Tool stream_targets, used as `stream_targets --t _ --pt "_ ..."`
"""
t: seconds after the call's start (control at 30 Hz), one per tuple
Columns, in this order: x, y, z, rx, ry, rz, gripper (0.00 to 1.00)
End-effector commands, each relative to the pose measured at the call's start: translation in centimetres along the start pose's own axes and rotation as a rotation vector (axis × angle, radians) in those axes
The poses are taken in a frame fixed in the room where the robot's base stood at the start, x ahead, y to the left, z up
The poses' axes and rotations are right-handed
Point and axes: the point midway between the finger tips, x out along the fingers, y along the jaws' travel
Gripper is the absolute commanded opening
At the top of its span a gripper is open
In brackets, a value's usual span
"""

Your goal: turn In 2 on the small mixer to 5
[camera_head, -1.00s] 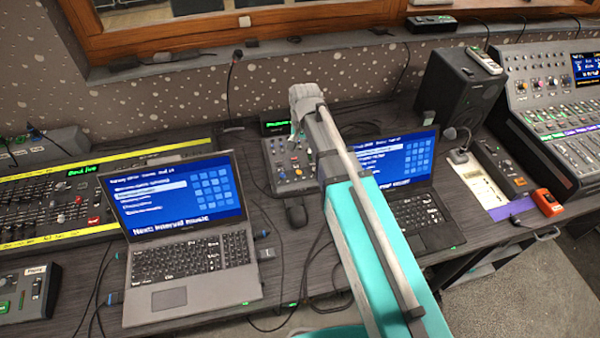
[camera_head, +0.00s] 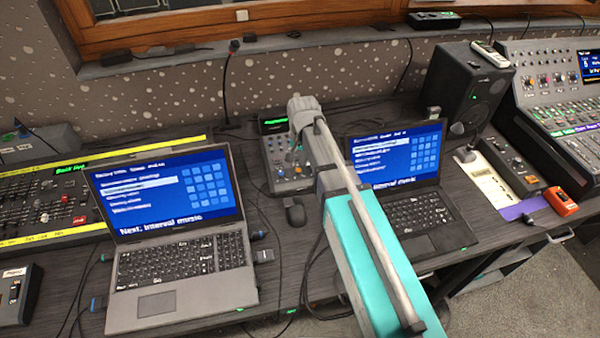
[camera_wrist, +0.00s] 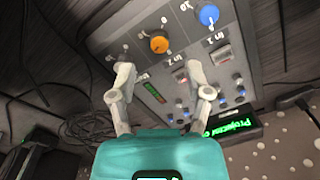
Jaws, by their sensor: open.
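The small mixer (camera_head: 268,165) is a grey box between the two laptops, partly hidden by my arm. In the wrist view it is upside down, with an orange knob (camera_wrist: 159,44) and a blue knob (camera_wrist: 208,15) on its grey panel (camera_wrist: 135,38). The label by the orange knob seems to read In 2, and the blue one's In 1. My gripper (camera_wrist: 160,76) is open and empty. Its two fingers point at the panel, and the orange knob shows just past the gap between them. I cannot tell whether they touch the panel. The knob's exact setting is unclear.
A green-lit display (camera_wrist: 235,125) stands at the mixer's back edge. A left laptop (camera_head: 180,270), a right laptop (camera_head: 425,215) and a dark mouse (camera_head: 294,212) are close by. Loose cables run across the desk. A black speaker (camera_head: 460,95) stands to the right.

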Motion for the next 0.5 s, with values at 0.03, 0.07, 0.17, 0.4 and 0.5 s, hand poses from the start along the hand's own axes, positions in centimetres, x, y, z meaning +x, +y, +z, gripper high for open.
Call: stream_targets --t 0.03,0.07,0.17,0.4,0.5 --pt "0.8 0.0 0.0 0.000 0.000 0.000 0.64" --pt "1.0 0.0 0.0 0.000 0.000 0.000 0.64" --pt "1.8 0.0 0.0 0.000 0.000 0.000 0.64" --pt "3.5 0.0 0.0 -0.001 0.000 0.000 0.64" --pt "4.1 0.0 0.0 -0.001 0.000 0.000 0.64"
